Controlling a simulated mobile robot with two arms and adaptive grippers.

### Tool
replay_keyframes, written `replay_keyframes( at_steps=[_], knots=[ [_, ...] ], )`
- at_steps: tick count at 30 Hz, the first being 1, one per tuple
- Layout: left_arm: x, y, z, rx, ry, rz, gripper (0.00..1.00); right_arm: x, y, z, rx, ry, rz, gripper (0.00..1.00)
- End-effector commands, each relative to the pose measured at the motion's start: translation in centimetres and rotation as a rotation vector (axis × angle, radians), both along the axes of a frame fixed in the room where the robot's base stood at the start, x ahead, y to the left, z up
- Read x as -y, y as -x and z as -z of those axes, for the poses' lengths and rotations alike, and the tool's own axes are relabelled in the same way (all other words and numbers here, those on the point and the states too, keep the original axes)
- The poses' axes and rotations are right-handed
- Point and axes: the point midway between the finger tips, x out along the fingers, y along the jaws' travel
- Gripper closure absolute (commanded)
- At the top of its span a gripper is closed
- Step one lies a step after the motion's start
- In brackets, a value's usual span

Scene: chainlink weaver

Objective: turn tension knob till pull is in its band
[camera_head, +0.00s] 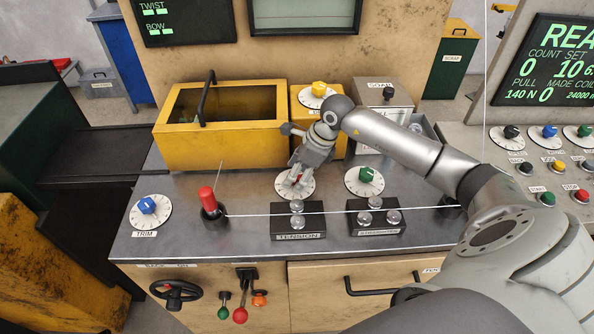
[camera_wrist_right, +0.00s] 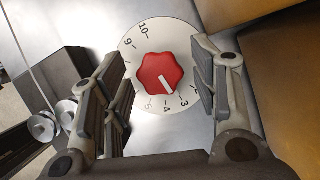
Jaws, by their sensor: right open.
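The red tension knob (camera_wrist_right: 162,72) sits on a round white dial (camera_wrist_right: 132,48), with its white pointer line near the 4. In the head view the dial (camera_head: 283,188) lies behind the block labelled TENSION (camera_head: 298,236). My right gripper (camera_wrist_right: 160,85) is open, with one finger on each side of the knob and gaps between. In the head view my right gripper (camera_head: 297,174) points down over the dial and hides most of the knob. The display (camera_head: 545,65) reads PULL 140 N. My left gripper is not in view.
A wire (camera_head: 260,214) runs across the bench through the roller blocks. Nearby are a green knob (camera_head: 366,175), a red-handled lever (camera_head: 208,200), a blue TRIM knob (camera_head: 147,205) and a yellow box (camera_head: 220,145). A control panel (camera_head: 550,150) stands at the right.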

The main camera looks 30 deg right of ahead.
Motion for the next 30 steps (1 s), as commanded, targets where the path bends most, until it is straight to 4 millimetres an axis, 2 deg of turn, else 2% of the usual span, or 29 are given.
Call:
replay_keyframes(
  at_steps=[3, 9, 14, 20, 30],
  knots=[
    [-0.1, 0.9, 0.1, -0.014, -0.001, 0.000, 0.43, 0.0, 0.0, 0.0, 0.000, 0.000, 0.000, 0.45],
    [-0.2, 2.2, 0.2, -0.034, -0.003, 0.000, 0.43, 0.0, 0.0, 0.0, -0.001, -0.001, 0.001, 0.71],
    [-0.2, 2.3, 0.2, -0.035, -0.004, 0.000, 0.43, 0.0, 0.0, 0.0, -0.001, -0.001, 0.001, 0.89],
    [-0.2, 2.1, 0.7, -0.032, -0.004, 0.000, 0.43, 0.0, 0.0, 0.1, -0.001, 0.002, 0.046, 0.89],
    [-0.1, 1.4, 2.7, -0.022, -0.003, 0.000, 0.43, -0.1, 0.1, 0.3, 0.001, 0.002, 0.298, 0.89]
  ],
)
